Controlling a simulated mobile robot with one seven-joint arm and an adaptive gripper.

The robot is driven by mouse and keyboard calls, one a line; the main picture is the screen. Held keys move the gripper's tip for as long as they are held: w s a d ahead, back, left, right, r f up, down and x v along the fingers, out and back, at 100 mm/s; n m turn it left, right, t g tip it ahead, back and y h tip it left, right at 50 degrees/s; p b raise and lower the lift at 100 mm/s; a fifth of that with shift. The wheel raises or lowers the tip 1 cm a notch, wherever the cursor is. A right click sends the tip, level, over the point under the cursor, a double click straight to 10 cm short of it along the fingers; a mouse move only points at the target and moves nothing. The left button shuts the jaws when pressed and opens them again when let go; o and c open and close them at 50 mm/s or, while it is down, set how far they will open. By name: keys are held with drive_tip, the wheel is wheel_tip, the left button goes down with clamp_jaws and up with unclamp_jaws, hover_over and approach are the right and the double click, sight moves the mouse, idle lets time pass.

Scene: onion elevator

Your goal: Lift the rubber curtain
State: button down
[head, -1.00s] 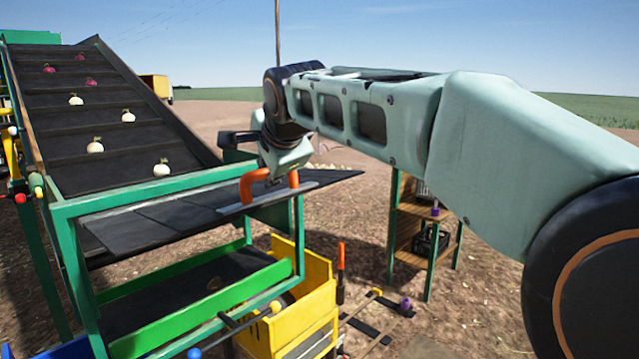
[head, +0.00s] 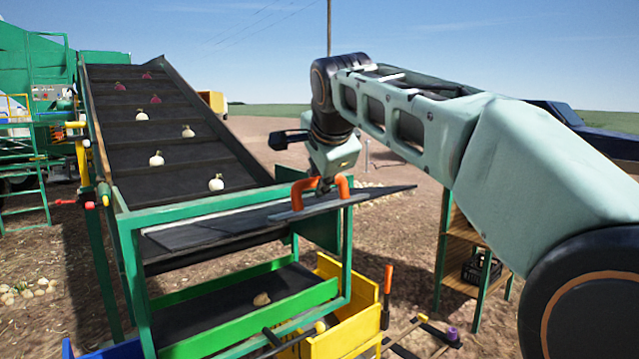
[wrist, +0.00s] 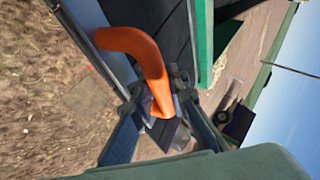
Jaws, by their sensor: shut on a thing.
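The black rubber curtain (head: 215,232) hangs out nearly flat at the top of the green frame (head: 130,215), at the low end of the elevator. A grey bar with an orange handle (head: 298,190) runs along its near edge. My gripper (head: 327,184) is at this handle, and its fingers are partly hidden in the head view. In the wrist view my gripper (wrist: 158,92) is shut on the orange handle (wrist: 135,45), with a finger on each side. The curtain is raised, its right end sticking out past the frame.
Several onions lie on the sloped black belt (head: 165,180). A yellow bin (head: 350,320) stands under the frame's right side. A wooden shelf (head: 470,285) with crates stands at right.

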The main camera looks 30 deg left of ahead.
drive_tip(key=c, duration=1.8)
unclamp_jaws()
drive_tip(key=shift+c, duration=0.2)
drive_tip(key=v, duration=1.2)
